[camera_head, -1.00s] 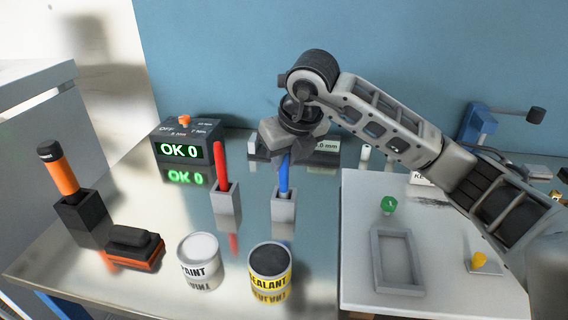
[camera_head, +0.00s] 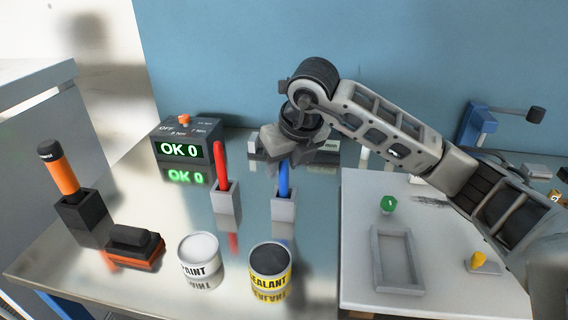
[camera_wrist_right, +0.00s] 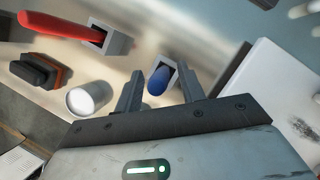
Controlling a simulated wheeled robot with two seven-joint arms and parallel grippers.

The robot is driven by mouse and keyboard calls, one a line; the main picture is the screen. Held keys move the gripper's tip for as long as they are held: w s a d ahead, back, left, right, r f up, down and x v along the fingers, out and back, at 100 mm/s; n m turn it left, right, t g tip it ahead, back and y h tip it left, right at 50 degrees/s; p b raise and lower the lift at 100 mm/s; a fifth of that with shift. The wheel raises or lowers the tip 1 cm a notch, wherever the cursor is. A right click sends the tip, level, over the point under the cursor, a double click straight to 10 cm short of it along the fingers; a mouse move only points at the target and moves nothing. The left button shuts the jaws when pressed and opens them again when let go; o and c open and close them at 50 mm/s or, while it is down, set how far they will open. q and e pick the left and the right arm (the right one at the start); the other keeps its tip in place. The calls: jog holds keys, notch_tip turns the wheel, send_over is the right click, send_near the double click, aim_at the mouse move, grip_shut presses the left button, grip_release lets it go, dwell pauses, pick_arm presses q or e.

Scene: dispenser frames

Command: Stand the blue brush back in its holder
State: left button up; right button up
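The blue brush (camera_head: 284,182) stands upright in its grey holder (camera_head: 283,209), right of the middle of the metal table. Its upper end is partly hidden by my right gripper (camera_head: 292,158) in the head view. In the right wrist view the blue brush (camera_wrist_right: 158,80) shows end-on between the two spread fingers of my right gripper (camera_wrist_right: 160,90), with a gap on each side, and the holder (camera_wrist_right: 168,66) lies beyond it. The right gripper is open and grips nothing. My left gripper is not in view.
A red brush (camera_head: 220,165) stands in a holder (camera_head: 226,200) to the left. A paint can (camera_head: 199,262) and a sealant can (camera_head: 270,272) stand in front. A display box (camera_head: 184,146) is behind; a white board with a grey tray (camera_head: 398,287) lies to the right.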

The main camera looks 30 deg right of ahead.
jog(key=v, duration=1.1)
jog(key=shift+s+r+b, duration=0.15)
jog(key=shift+r+b, duration=0.05)
jog(key=shift+b, duration=0.15)
jog(key=shift+a, duration=0.1)
